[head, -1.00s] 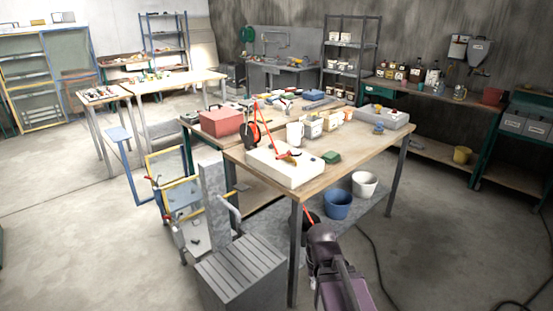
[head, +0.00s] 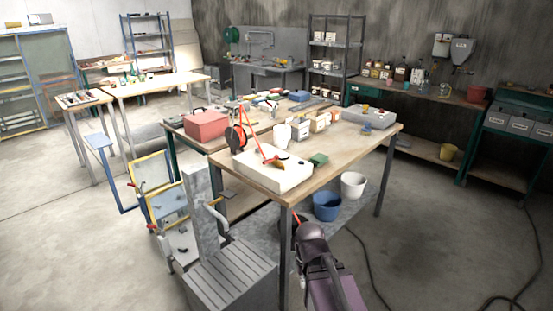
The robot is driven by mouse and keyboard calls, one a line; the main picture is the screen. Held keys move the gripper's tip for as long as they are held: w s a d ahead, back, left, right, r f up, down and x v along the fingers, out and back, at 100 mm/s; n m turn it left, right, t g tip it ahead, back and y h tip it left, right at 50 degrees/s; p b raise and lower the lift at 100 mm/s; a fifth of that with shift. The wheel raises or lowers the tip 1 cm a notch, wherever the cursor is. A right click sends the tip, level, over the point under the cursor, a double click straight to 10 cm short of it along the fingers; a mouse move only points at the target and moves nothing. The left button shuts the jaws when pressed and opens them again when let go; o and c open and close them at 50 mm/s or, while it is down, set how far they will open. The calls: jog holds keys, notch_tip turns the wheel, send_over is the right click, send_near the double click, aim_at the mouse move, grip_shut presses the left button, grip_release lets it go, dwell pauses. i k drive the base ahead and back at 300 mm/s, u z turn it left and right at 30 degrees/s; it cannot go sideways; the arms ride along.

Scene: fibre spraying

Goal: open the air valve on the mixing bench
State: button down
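The nearest wooden bench (head: 345,149) stands in the middle, with a white box (head: 268,172) bearing red and dark parts at its near corner. I cannot pick out the air valve for sure, nor tell which bench is the mixing bench. A small red piece (head: 296,220) shows beside the near bench leg, partly hidden by my arm; I cannot tell whether it is a lever. My arm, purple and dark, rises from the bottom edge in front of this bench. Its end is dark and partly hidden near the bench leg, and the fingers cannot be made out.
A blue bucket (head: 326,207) and a white bucket (head: 353,186) stand under the bench. A grey slatted unit (head: 232,272) and a yellow-framed cart (head: 153,172) stand to the left. A dark cable (head: 370,262) lies on the floor at right, where there is free room.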

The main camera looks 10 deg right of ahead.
aim_at(271, 160)
jog(key=i, duration=0.85)
jog(key=u, duration=0.05)
